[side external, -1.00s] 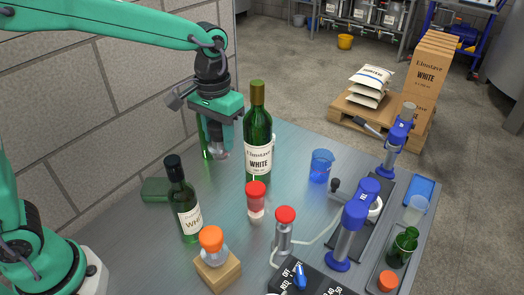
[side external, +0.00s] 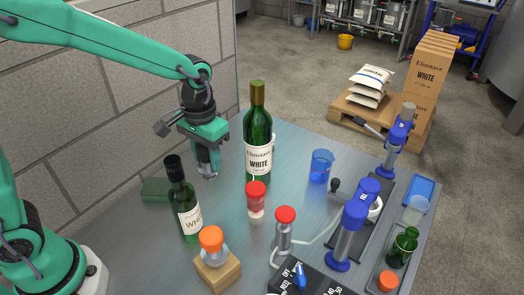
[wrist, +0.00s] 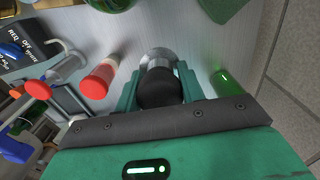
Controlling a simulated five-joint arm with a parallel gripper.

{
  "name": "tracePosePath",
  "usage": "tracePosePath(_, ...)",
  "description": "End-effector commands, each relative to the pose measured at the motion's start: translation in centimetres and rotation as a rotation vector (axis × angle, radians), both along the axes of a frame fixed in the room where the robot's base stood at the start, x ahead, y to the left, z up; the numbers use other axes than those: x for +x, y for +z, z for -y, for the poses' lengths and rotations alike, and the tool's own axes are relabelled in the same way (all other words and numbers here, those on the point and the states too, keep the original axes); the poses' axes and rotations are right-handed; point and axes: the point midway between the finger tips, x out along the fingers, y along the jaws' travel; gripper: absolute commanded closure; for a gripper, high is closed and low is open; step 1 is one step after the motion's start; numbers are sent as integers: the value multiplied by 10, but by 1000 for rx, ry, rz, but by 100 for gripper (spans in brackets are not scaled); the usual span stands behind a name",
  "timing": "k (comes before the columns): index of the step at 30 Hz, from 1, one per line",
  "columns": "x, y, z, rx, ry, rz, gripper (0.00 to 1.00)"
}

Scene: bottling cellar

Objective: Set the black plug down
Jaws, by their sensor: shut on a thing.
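My gripper (side external: 208,174) is low over the grey metal table, left of the tall green wine bottle (side external: 258,160). In the wrist view its jaws (wrist: 158,90) are shut on the black plug (wrist: 158,88), which shows as a dark round end between the green fingers. A grey, shiny rounded part (wrist: 157,57) shows just beyond the plug. The plug is hard to make out in the side view, where the fingers cover it. I cannot tell whether it touches the table.
A shorter wine bottle (side external: 186,212) and a green block (side external: 154,190) stand to the left. A red-capped jar (side external: 256,202) is in front, also in the wrist view (wrist: 97,82). A green glass object (wrist: 228,82) is right of the jaws. A stone wall stands behind.

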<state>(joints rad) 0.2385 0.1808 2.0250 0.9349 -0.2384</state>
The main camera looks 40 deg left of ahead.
Motion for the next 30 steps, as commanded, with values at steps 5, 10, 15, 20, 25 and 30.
tracePosePath(5,-1,-17,0,1,0,-4,87)
tracePosePath(10,-1,-42,0,1,0,-6,87)
tracePosePath(15,0,-58,0,1,0,-3,87)
tracePosePath(20,0,-61,0,0,0,0,87)
tracePosePath(25,0,-67,0,1,0,-2,87)
tracePosePath(30,-1,-85,0,1,0,-4,87)
